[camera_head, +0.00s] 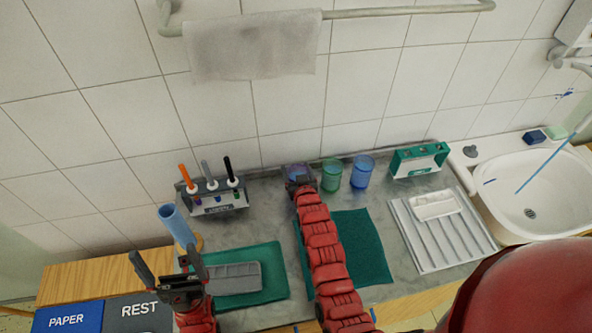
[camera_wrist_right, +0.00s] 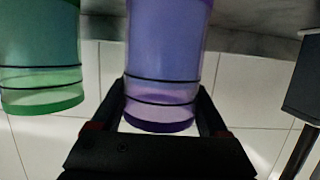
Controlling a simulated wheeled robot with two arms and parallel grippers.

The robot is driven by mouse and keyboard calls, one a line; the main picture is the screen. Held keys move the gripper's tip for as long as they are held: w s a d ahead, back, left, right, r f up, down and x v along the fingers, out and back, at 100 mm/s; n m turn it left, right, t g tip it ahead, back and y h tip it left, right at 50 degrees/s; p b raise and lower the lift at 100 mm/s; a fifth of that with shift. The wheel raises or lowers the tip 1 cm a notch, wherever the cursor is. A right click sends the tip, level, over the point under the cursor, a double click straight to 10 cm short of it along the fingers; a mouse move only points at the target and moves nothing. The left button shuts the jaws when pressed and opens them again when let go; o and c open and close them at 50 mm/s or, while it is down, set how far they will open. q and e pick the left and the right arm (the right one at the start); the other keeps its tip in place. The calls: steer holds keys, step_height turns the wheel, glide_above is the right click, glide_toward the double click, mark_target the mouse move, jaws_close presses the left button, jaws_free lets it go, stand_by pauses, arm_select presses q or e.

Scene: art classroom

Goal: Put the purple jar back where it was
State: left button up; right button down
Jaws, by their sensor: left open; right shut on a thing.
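The purple jar (camera_head: 296,170) is at the back of the grey counter near the tiled wall, mostly hidden behind my right gripper (camera_head: 300,186) in the head view. In the right wrist view the purple jar (camera_wrist_right: 165,60) sits between the two fingers of my right gripper (camera_wrist_right: 162,95), which is shut on it. Its far end is cut off by the frame, so I cannot tell if it touches the counter. My left gripper (camera_head: 165,260) is open and empty at the lower left, above the counter's front left.
A green jar (camera_head: 331,175) and a blue jar (camera_head: 361,172) stand in a row right of the purple one; the green jar (camera_wrist_right: 40,60) is close beside it. A marker rack (camera_head: 212,200) stands to the left. A teal box (camera_head: 419,160), white tray (camera_head: 440,228) and sink (camera_head: 535,205) are right.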

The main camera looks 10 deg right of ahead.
jaws_free()
